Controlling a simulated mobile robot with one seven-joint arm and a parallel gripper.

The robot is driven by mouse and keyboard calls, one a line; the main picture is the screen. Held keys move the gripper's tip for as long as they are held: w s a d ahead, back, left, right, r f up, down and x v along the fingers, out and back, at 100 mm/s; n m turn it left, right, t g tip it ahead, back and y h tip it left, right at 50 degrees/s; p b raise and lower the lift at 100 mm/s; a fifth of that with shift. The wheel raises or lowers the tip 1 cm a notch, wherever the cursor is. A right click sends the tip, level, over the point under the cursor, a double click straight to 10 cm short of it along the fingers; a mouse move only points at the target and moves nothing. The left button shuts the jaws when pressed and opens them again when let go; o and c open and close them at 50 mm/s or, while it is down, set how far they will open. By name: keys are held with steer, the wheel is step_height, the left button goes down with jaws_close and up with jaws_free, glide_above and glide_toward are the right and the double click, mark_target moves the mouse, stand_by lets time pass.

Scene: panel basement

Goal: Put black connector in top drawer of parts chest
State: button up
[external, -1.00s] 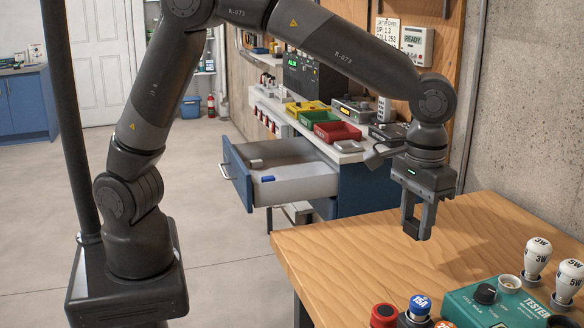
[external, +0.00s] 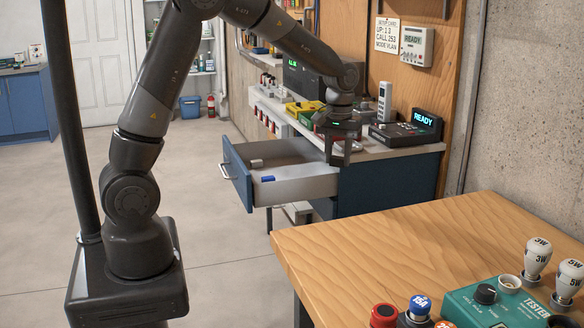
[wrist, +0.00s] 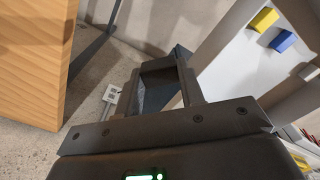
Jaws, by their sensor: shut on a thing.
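My gripper (external: 340,160) is in the air at the right end of the open top drawer (external: 310,186) of the blue parts chest (external: 385,188). Its two dark fingers point down. In the wrist view, my gripper (wrist: 160,72) is closed on a small dark piece, the black connector (wrist: 158,65), which bridges the fingertips. The connector is hard to tell from the dark fingers in the external view. The drawer's pale interior also shows at the upper right of the wrist view (wrist: 232,52), to the right of the fingers.
In the drawer lie a blue piece (external: 268,179), a grey block (external: 257,163) and a yellow piece (wrist: 263,19). The chest top holds a yellow bin (external: 303,108) and a black READY device (external: 405,131). A wooden table (external: 440,235) stands in front, its near-left part clear.

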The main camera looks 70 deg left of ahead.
steer(key=s+a+n, duration=0.2)
steer(key=s+a, duration=0.3)
steer(key=a, duration=0.6)
steer(key=n, duration=0.2)
glide_above(262, 175)
steer(key=f, duration=0.8)
steer(key=shift+d+f, duration=0.35)
steer(key=shift+a+f, duration=0.15)
steer(key=shift+f, duration=1.95)
steer(key=shift+f, duration=0.1)
steer(key=o, duration=1)
steer(key=shift+c, duration=0.2)
